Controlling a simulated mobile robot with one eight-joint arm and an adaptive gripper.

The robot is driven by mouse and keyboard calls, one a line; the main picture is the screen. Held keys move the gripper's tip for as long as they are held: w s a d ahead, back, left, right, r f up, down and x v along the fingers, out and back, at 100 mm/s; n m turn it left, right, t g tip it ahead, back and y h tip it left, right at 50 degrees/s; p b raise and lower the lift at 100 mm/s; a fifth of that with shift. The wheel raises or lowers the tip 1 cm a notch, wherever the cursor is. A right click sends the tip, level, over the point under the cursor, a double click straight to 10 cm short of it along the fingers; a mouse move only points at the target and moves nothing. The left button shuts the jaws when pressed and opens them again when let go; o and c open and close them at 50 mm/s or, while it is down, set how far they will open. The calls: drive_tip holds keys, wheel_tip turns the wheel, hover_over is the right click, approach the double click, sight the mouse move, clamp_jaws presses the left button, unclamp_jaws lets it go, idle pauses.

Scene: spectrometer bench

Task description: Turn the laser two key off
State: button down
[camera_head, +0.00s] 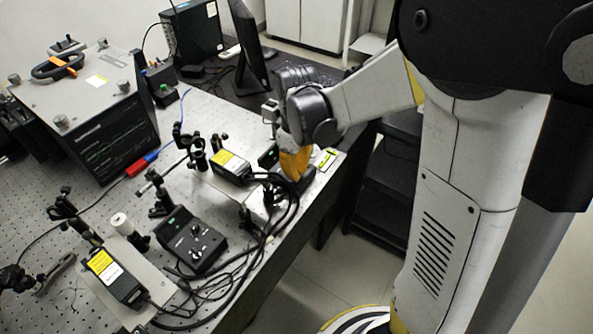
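My gripper (293,165) reaches down from the right over the bench's right edge. Its orange part is just above or against a dark control box (303,184), most of which it covers. No key can be made out there, and I cannot tell whether the fingers touch anything or are open. A second dark control box (192,245) with knobs and a small green mark stands in the clear, nearer the front. A black laser module with a yellow label (230,167) is left of my gripper. A similar laser module (116,276) is at the lower left.
The perforated optical bench (30,185) holds several optic mounts. Black cables (270,222) lie bunched just below my gripper. A large instrument (103,130) stands at the back left, and a monitor (251,50) behind. A green-yellow item (327,159) lies right of my gripper.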

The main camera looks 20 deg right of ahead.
drive_tip(key=c, duration=1.6)
unclamp_jaws()
wheel_tip(320, 180, up, 12)
